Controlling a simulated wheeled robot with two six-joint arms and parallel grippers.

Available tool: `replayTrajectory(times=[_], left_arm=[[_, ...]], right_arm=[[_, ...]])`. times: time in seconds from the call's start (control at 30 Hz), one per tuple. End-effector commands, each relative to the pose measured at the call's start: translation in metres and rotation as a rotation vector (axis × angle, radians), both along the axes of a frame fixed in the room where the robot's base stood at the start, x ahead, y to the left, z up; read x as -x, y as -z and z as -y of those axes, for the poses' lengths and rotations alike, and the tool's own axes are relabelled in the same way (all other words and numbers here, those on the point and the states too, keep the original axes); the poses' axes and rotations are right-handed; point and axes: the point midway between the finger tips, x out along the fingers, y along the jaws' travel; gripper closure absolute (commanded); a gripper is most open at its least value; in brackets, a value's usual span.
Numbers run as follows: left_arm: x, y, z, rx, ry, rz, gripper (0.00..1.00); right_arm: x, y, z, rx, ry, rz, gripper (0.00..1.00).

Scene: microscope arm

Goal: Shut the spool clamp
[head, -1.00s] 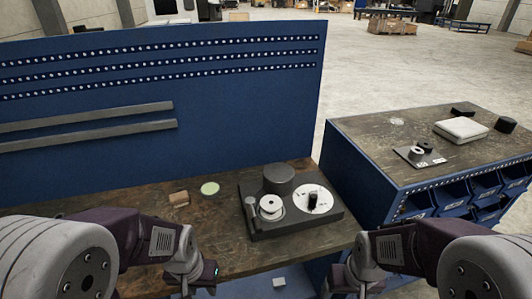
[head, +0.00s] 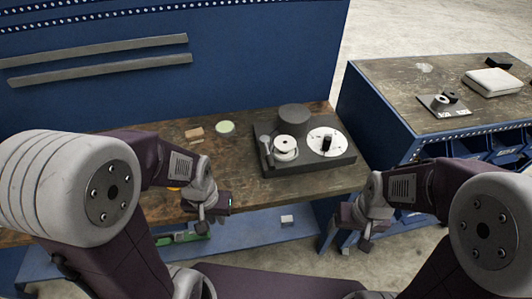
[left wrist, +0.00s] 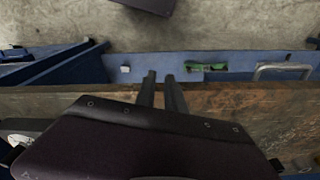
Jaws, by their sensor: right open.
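The spool device is a dark flat base (head: 337,156) on the wooden bench. A white spool (head: 285,146) sits at its left front, with a grey clamp-like lever (head: 266,143) standing beside it on the left. Whether the clamp is open or shut is too small to tell. My right gripper (head: 354,240) is open, below and right of the device.
A brown block (head: 194,133) and a pale green disc (head: 225,127) lie on the bench left of the device. A blue panel (head: 230,65) rises behind. A second bench (head: 400,85) stands to the right. A small white block (head: 287,221) is on the lower shelf.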

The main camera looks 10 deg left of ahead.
Motion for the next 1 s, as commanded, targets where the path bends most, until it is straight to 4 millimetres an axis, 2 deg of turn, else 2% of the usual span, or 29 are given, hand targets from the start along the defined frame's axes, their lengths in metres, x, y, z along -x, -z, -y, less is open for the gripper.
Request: replayTrajectory(times=[0.07, 0.13, 0.27, 0.33, 0.43, 0.5, 0.57, 0.6, 0.67, 0.7, 0.8, 0.9, 1.0], left_arm=[[0.016, 0.001, 0.004, 0.018, -0.051, -0.068, 1.0], [0.028, -0.006, 0.017, 0.072, -0.154, -0.153, 1.0], [0.035, -0.035, 0.066, 0.276, -0.447, -0.415, 1.0], [0.019, -0.059, 0.089, 0.442, -0.648, -0.592, 1.0], [-0.026, -0.094, 0.099, 0.71, -0.894, -0.8, 1.0], [-0.064, -0.112, 0.085, 0.902, -1.032, -0.898, 1.0], [-0.092, -0.119, 0.062, 1.052, -1.132, -0.944, 1.0], [-0.107, -0.118, 0.043, 1.138, -1.19, -0.956, 1.0], [-0.121, -0.11, 0.014, 1.227, -1.275, -0.953, 1.0], [-0.125, -0.102, -0.002, 1.265, -1.325, -0.952, 1.0], [-0.12, -0.086, -0.029, 1.318, -1.415, -0.97, 1.0], [-0.117, -0.082, -0.041, 1.344, -1.45, -0.967, 1.0], [-0.117, -0.082, -0.043, 1.348, -1.455, -0.96, 1.0]], right_arm=[[0.0, 0.0, 0.0, 0.0, 0.0, 0.0, 0.25], [0.0, 0.0, 0.0, 0.0, 0.0, 0.0, 0.25], [0.0, -0.004, 0.0, 0.0, 0.0, 0.0, 0.25], [0.0, -0.011, 0.0, 0.0, 0.0, 0.0, 0.25], [0.0, -0.02, 0.0, 0.0, 0.0, 0.0, 0.25], [0.0, -0.026, 0.0, 0.0, 0.0, 0.0, 0.25], [0.0, -0.031, 0.0, 0.0, 0.0, 0.0, 0.25], [0.0, -0.034, 0.0, 0.0, 0.0, 0.0, 0.25], [0.0, -0.038, 0.0, 0.0, 0.0, 0.0, 0.25], [0.0, -0.04, 0.0, 0.0, 0.0, 0.0, 0.25], [0.0, -0.043, 0.0, 0.0, 0.0, 0.0, 0.25], [0.0, -0.044, 0.0, 0.0, 0.0, 0.0, 0.25], [0.0, -0.044, 0.0, 0.0, 0.0, 0.0, 0.25]])
